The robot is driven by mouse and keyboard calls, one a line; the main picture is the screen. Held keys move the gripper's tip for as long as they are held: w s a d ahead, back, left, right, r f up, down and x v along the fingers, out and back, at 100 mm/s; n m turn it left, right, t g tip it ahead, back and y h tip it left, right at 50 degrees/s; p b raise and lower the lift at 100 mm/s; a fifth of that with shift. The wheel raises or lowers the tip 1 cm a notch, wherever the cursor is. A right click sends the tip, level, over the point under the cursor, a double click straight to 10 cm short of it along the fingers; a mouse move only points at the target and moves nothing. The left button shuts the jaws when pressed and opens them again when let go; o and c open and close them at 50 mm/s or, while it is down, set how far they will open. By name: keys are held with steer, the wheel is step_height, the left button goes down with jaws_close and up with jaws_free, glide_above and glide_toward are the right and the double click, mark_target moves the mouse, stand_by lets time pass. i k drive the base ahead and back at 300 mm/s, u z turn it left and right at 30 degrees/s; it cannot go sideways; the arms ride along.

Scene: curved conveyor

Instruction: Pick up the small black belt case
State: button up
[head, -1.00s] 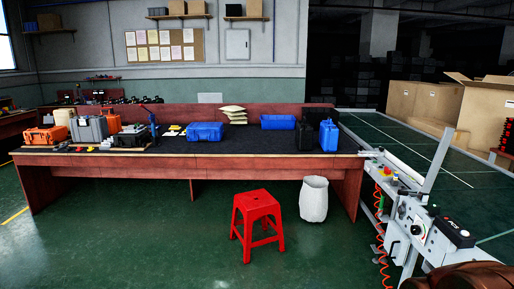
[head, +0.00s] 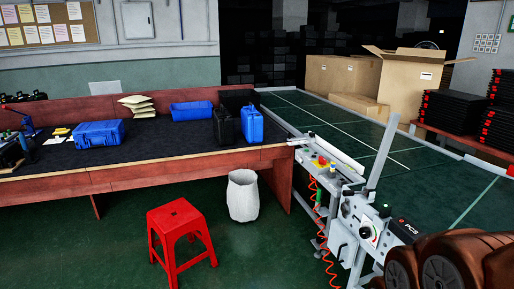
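A black case (head: 223,125) stands upright at the right end of the workbench, close beside an upright blue case (head: 251,125). I cannot tell whether it is the small black belt case. Flat black cases lie in a stack (head: 449,112) at the right, with another stack (head: 499,122) at the right edge. No single small case stands out on the conveyor. My gripper is not in view.
The dark-topped workbench (head: 150,152) holds a blue case (head: 99,134), a blue bin (head: 191,111) and pale pouches (head: 138,106). A red stool (head: 180,236) and white bin (head: 243,196) stand before it. The green conveyor (head: 370,140) and its control post (head: 365,232) fill the right.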

mark_target(224, 130)
steer(key=z, duration=0.15)
steer(key=i, duration=1.85)
steer(key=u, duration=0.55)
steer(key=i, duration=1.7)
steer(key=u, duration=1.25)
steer(key=i, duration=0.65)
steer(key=u, duration=0.3)
